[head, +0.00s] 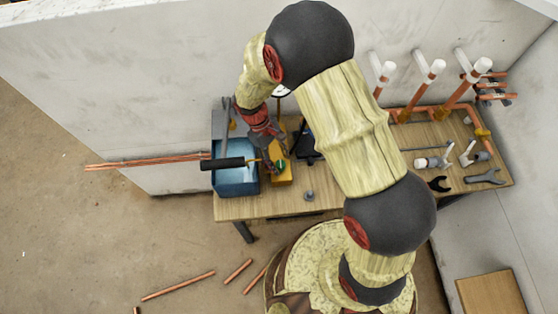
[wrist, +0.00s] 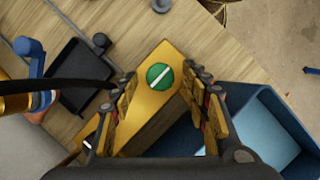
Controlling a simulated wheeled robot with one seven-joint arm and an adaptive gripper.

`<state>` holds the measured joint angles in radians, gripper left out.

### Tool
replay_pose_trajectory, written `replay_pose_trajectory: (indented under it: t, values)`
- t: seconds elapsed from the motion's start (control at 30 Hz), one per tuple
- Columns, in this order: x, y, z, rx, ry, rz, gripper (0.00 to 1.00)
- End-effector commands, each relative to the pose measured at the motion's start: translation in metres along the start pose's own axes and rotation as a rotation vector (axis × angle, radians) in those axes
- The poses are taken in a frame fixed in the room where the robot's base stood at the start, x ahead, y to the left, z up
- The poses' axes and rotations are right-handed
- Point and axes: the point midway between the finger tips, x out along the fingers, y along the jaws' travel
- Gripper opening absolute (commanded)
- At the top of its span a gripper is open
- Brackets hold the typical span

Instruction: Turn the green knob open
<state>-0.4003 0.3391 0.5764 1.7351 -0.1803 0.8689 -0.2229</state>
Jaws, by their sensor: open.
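The green knob (wrist: 159,77) is round with a pale bar across it, and sits on the end of a yellow block (wrist: 154,139). In the wrist view my gripper (wrist: 160,88) is open, with one finger on each side of the knob and a gap between each finger and the knob. In the head view the green knob (head: 280,167) shows just below my gripper (head: 272,150), on the yellow block (head: 282,181) on the wooden bench. Whether the fingertips are level with the knob is hard to tell.
A blue bin (head: 236,183) stands close beside the yellow block. A black tray (wrist: 84,75) and a blue-handled valve (wrist: 36,65) are on the other side. Wrenches (head: 484,177) and copper pipes (head: 441,113) are at the bench's right. The bench front (head: 265,206) is mostly clear.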

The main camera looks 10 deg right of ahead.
Motion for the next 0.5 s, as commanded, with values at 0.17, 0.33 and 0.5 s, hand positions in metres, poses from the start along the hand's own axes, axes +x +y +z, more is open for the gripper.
replay_pose_trajectory:
  t: [0.17,0.33,0.5]
  values:
    - [-0.033,0.0,-0.001,0.0,0.005,0.002,0.46]
    - [-0.069,0.0,-0.002,0.0,0.006,0.003,0.46]
    - [-0.095,0.0,-0.001,0.0,0.003,0.001,0.46]
